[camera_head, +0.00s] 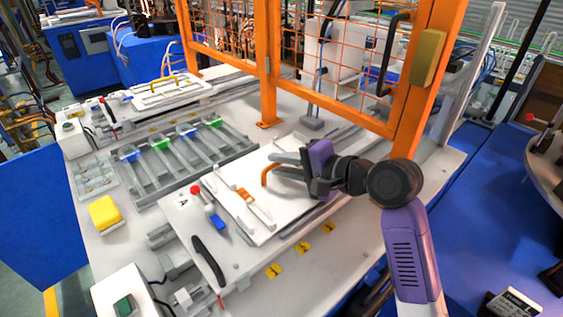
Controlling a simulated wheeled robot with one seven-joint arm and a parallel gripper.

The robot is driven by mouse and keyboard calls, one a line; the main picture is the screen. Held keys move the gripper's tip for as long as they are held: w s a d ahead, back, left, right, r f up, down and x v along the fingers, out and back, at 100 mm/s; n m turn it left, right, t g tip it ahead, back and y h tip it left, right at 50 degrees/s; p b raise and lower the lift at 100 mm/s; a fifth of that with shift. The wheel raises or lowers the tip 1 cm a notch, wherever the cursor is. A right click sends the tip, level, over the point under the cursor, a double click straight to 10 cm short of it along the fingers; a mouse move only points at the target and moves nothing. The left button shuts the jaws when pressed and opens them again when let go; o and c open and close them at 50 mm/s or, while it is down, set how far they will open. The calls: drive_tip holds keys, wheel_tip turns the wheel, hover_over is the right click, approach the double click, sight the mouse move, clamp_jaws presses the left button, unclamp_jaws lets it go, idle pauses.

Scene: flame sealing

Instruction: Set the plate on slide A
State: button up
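A flat white plate (287,207) with orange handles lies over the white slide marked A (178,222), in the middle of the camera_head view. One orange handle (265,176) stands up at its far side, and another orange fitting (250,196) is nearer the middle left. My gripper (277,164) reaches in from the right, low over the plate. Its two grey fingers are spread apart beside the standing handle, and whether they touch it cannot be told. The plate's right part is hidden under my gripper and wrist.
A grey rack with blue and green clips (183,145) stands behind left. A yellow block (104,213) lies at the left. A red-knobbed lever (196,190) and black handle (208,262) edge the slide. An orange mesh fence (268,62) closes off the back.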

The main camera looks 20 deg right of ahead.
drive_tip(key=shift+o, duration=1.4)
drive_tip(key=v, duration=0.7)
drive_tip(key=shift+s+d+r+b, duration=0.15)
drive_tip(key=shift+s+b, duration=0.15)
drive_tip(key=shift+s, duration=0.05)
